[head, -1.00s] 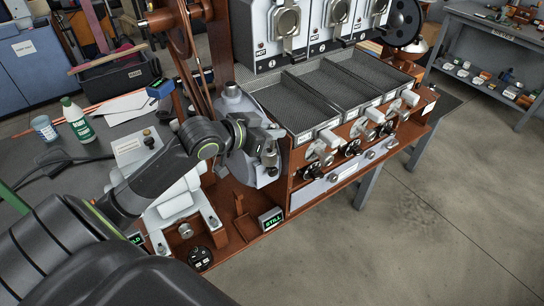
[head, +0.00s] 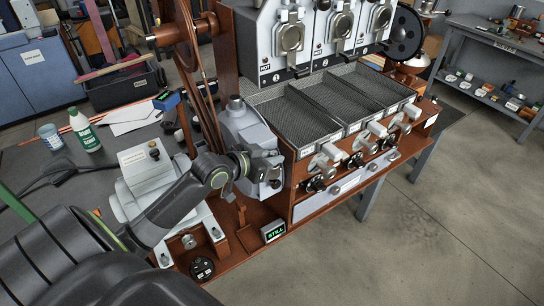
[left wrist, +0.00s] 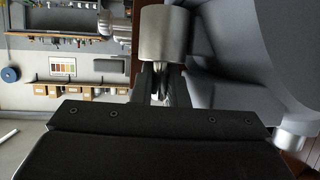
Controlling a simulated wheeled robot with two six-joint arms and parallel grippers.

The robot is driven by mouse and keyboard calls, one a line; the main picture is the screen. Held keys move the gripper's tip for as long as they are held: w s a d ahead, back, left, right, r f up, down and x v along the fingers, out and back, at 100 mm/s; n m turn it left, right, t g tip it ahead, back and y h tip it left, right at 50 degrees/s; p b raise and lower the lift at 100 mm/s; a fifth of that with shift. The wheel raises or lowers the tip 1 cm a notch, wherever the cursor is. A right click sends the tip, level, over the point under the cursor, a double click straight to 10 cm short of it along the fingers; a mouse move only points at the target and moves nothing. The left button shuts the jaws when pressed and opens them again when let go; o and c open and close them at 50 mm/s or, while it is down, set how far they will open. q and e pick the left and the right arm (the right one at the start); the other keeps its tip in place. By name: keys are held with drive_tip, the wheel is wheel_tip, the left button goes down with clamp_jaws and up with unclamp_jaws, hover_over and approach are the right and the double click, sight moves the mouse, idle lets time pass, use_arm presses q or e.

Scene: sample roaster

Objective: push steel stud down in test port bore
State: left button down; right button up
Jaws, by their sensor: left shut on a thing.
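My left gripper (head: 268,170) is at the right side of the grey casting (head: 238,122), at the left end of the roaster. In the left wrist view the gripper (left wrist: 163,82) is shut on a steel piece, which looks like the steel stud (left wrist: 165,36). Its wide cylinder stands beyond the fingertips and a narrow metal part shows between them. The grey casting (left wrist: 255,50) fills the right of that view, close beside the stud. A small metal cylinder (left wrist: 291,139) projects below it. I cannot make out the test port bore. My right gripper is not in view.
Mesh trays (head: 300,122) and a row of valves (head: 355,160) lie right of the gripper. A lit STILL display (head: 273,232) and a dark round gauge (head: 202,269) are below. A green-labelled bottle (head: 84,131) stands left. Open floor (head: 430,240) is at the right.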

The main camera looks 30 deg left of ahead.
use_arm(q)
drive_tip(key=shift+f, duration=0.1)
drive_tip(key=c, duration=1.7)
unclamp_jaws()
drive_tip(key=p+v, duration=0.1)
drive_tip(key=v, duration=1.1)
drive_tip(key=shift+r, duration=0.25)
drive_tip(key=shift+f, duration=0.15)
